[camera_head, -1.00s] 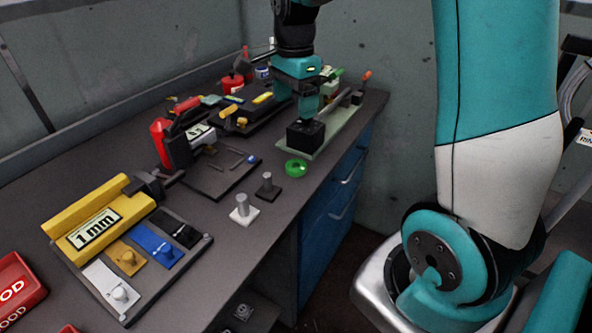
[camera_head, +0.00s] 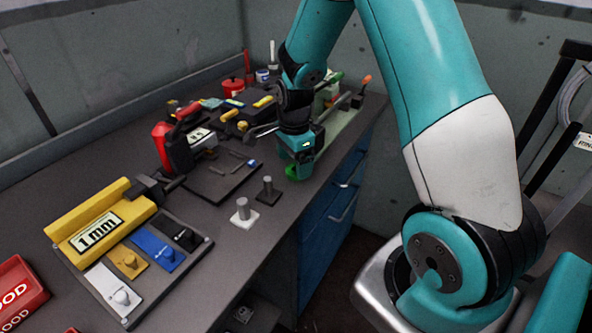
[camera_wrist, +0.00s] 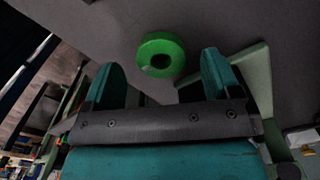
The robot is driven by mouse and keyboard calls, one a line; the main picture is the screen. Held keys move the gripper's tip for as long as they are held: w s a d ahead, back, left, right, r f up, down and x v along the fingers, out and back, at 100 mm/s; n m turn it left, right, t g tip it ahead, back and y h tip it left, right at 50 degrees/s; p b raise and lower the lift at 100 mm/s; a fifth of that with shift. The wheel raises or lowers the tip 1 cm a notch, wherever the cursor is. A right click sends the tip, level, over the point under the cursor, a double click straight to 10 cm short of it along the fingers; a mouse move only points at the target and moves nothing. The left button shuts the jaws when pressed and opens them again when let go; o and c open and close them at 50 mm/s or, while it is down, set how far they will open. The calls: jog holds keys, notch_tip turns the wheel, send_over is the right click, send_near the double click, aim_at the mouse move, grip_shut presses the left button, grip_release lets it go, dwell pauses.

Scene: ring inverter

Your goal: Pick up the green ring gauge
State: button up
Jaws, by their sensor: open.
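The green ring gauge (camera_wrist: 161,55) lies flat on the grey bench. In the wrist view it shows whole, just beyond the fingertips and between their lines, nearer the right finger. In the head view only part of the green ring (camera_head: 291,173) shows at the lower left of my gripper, which hides the rest. My gripper (camera_head: 299,170) is over the ring, pointing down at the bench. In the wrist view my gripper (camera_wrist: 160,72) has its two teal fingers wide apart with nothing between them.
Two pegs on square bases, one light (camera_head: 242,212) and one dark (camera_head: 268,190), stand left of the gripper. A dark tray (camera_head: 215,183) with rods lies behind them. A pale green fixture (camera_head: 345,125) stands behind the gripper. The bench's right edge is close.

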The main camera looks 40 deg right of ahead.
notch_tip(320, 180, down, 2)
jog(key=shift+f, duration=0.15)
jog(key=c, duration=1.1)
